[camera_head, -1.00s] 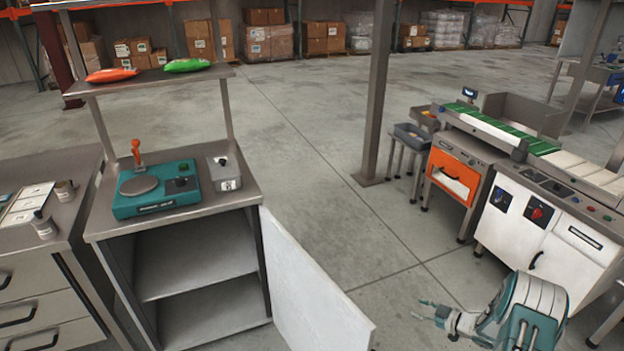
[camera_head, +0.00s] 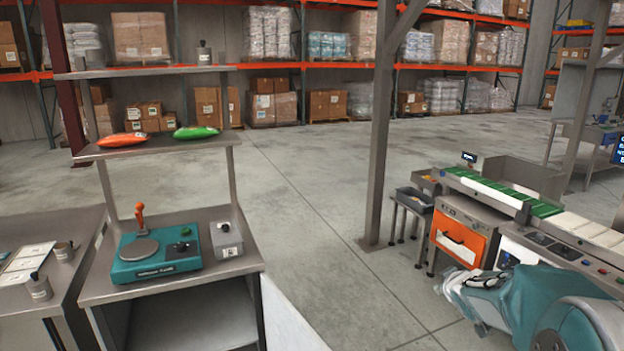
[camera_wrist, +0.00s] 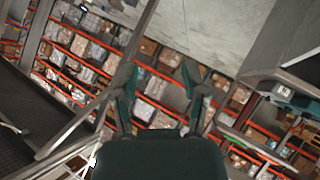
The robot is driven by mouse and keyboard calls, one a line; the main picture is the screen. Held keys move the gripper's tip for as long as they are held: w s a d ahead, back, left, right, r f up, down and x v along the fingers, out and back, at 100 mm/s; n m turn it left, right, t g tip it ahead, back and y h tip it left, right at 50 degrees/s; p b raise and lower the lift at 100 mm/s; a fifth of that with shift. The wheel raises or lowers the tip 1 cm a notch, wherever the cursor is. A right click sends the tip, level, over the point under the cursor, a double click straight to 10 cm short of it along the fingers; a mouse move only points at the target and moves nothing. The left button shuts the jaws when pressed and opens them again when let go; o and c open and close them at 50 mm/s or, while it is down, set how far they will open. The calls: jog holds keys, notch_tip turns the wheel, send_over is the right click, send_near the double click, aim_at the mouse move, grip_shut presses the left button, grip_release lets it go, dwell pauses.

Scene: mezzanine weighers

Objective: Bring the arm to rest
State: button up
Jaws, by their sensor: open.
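My arm (camera_head: 545,305) shows at the lower right of the head view, teal and grey, folded close to the camera.
A workbench (camera_head: 180,221) at left bears a teal scale (camera_head: 158,262) and a grey box (camera_head: 227,240); its white door (camera_head: 285,318) stands open. A steel post (camera_head: 378,150) rises mid-view. A conveyor machine (camera_head: 462,240) stands beyond my arm. Floor between is clear.

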jog(key=s+a+r+m+g+h, duration=0.1)
jog(key=s+a+r, duration=0.1)
jog(key=s+r, duration=0.15)
jog(key=s+a+r+m, duration=0.1)
jog(key=s+a+r, duration=0.1)
jog(key=s, duration=0.3)
jog(key=s+a+m+g+y, duration=0.1)
jog(key=s+a, duration=0.3)
jog(key=s, duration=0.4)
jog(key=s+a+m+g+y, duration=0.1)
jog(key=s+a+g, duration=0.1)
jog(key=s, duration=0.6)
jog(key=s+a+f+g+y, duration=0.1)
jog(key=s+a, duration=0.4)
jog(key=s, duration=0.3)
jog(key=shift+s+a+m+g, duration=0.3)
jog(key=shift+s+a+m, duration=0.05)
jog(key=shift+m, duration=0.05)
